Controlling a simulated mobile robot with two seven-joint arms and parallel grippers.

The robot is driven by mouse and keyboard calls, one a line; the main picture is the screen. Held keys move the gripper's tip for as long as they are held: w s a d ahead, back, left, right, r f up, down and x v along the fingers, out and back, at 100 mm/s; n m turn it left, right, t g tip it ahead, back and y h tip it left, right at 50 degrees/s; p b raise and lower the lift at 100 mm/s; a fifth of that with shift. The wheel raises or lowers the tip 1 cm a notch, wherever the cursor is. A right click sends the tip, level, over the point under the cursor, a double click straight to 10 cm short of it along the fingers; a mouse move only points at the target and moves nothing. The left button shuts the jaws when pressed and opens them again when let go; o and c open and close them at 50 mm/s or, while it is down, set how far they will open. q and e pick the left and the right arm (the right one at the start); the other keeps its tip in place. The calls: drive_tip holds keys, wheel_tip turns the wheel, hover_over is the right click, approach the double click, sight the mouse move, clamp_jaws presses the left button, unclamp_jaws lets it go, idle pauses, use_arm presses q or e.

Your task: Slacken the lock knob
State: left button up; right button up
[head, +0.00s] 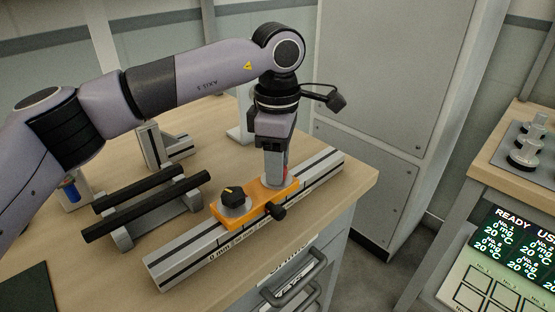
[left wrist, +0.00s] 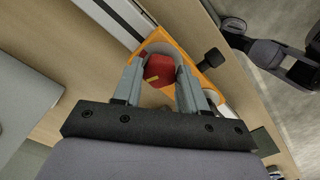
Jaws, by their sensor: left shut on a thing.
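An orange carriage (head: 258,205) sits on a grey rail with a scale along its front. A red knob with a yellow mark (left wrist: 159,70) stands on the carriage's right end in the head view. My left gripper (head: 275,180) points down over that end and is shut on the red knob; its fingers hide most of it in the head view. The left wrist view shows the knob between the fingertips (left wrist: 160,80). A black knob with a yellow mark (head: 233,194) stands on the carriage's left end. A small black side knob (head: 275,211) sticks out of the carriage's front.
The grey rail (head: 180,262) runs along the wooden bench's front edge, above drawers with handles (head: 295,280). A stand with two black bars (head: 150,205) is behind it. A panel with knobs and a display (head: 515,235) is at the right.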

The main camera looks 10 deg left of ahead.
use_arm(q)
drive_tip(key=shift+n, duration=0.4)
drive_tip(key=o, duration=1.1)
drive_tip(key=shift+c, duration=0.2)
drive_tip(key=shift+r, duration=3.6)
